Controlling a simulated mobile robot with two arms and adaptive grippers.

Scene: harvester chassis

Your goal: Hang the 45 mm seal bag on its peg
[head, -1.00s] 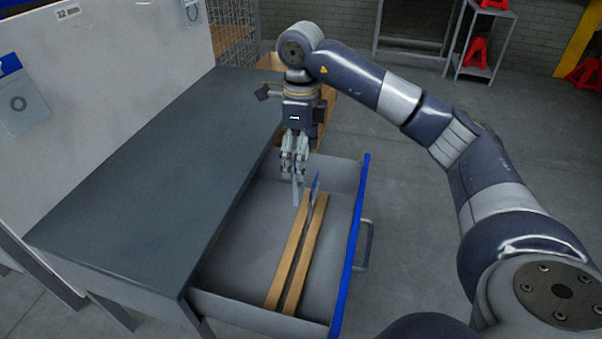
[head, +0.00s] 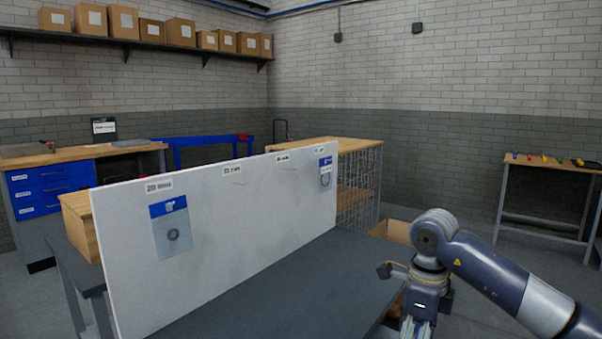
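A white peg board (head: 225,235) stands along the workbench, with a row of small label plates too blurred to read surely. One seal bag with a blue header (head: 171,228) hangs under the leftmost label (head: 159,185). Another blue-headed bag (head: 325,172) hangs near the far right end. The board below the two middle labels (head: 233,170) (head: 283,158) is bare. My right gripper (head: 415,329) is at the bottom edge, right of the bench; its fingertips are cut off, so its hold is hidden. My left gripper is out of view. I cannot pick out the 45 mm bag.
The grey bench top (head: 330,270) in front of the board is clear. A wire-sided cage with a wooden top (head: 345,150) stands behind the board's far end. A cardboard box (head: 392,231) is behind my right arm. A small table (head: 550,165) stands at the far right.

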